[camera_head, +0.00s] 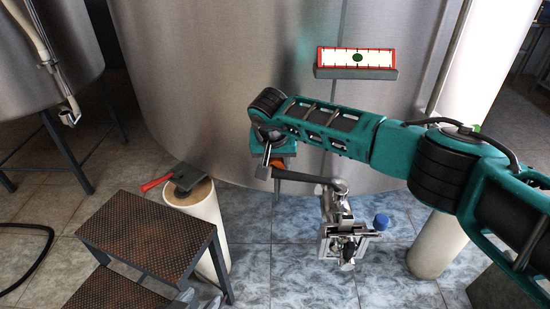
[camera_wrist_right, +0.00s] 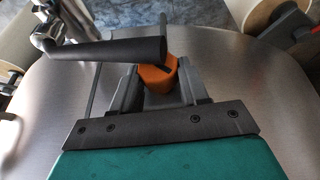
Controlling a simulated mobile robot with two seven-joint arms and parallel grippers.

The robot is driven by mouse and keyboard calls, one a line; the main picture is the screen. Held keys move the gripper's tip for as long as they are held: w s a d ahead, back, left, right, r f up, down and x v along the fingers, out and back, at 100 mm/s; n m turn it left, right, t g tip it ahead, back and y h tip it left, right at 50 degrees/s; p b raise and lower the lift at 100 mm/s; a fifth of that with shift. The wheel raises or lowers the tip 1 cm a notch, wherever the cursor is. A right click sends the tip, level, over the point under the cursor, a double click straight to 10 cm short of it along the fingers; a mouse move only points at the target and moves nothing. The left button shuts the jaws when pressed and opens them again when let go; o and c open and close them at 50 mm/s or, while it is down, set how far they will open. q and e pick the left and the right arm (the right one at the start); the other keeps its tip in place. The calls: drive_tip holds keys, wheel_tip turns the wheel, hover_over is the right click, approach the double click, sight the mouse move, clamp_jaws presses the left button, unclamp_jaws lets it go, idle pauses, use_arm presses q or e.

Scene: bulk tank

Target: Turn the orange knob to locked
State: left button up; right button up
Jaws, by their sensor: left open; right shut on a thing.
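The orange knob (camera_wrist_right: 158,76) sits between the two grey fingers of my right gripper (camera_wrist_right: 160,92) in the right wrist view. The fingers are shut on its sides. A dark lever handle crosses in front of part of the knob, and the knob's markings cannot be read. In the head view my right gripper (camera_head: 273,166) is low at the front of the steel tank, with only a little orange showing beside it. My left gripper is not clearly in view.
The dark lever (camera_head: 308,178) joins a metal valve (camera_head: 340,230) low by the tank (camera_head: 200,80). A white post (camera_head: 205,226) bears a dark red-handled tool (camera_head: 185,179). A brown step stool (camera_head: 145,232) stands at left. A gauge panel (camera_head: 357,62) is above my right arm.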

idle(0.3)
drive_tip(key=o, duration=1)
drive_tip(key=shift+o, duration=0.2)
drive_tip(key=p+v, duration=0.1)
drive_tip(key=v, duration=1.2)
